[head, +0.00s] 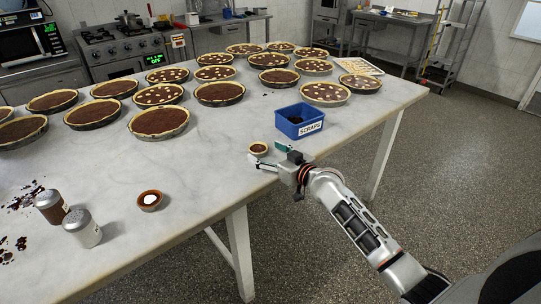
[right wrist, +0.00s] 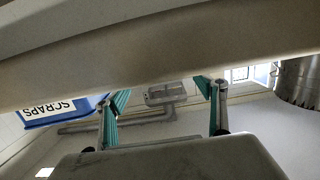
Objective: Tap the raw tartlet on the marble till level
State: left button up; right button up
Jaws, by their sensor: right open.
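A small tartlet (head: 258,149) with a pale crust and brown filling sits on the marble table (head: 205,165), close to its right edge. My right gripper (head: 272,157) reaches in from the right, low at the table edge. Its teal fingers are apart, right beside the tartlet; I cannot tell whether they touch it. In the right wrist view the open fingers (right wrist: 165,105) show with a gap between them. A pale band crosses the top there, and the tartlet cannot be made out. My left gripper is not in view.
A blue scraps bin (head: 299,121) stands just beyond the gripper. A small brown dish with a white centre (head: 150,200) and two shakers (head: 82,228) stand at the front left, near dark crumbs. Several large tarts (head: 159,122) fill the back. The middle front marble is clear.

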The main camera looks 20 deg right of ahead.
aim_at(258, 149)
jog(key=shift+b+x, duration=0.35)
jog(key=shift+x, duration=2.15)
jog(key=c, duration=1.2)
jog(key=shift+r, duration=1.1)
jog(key=shift+c, duration=0.2)
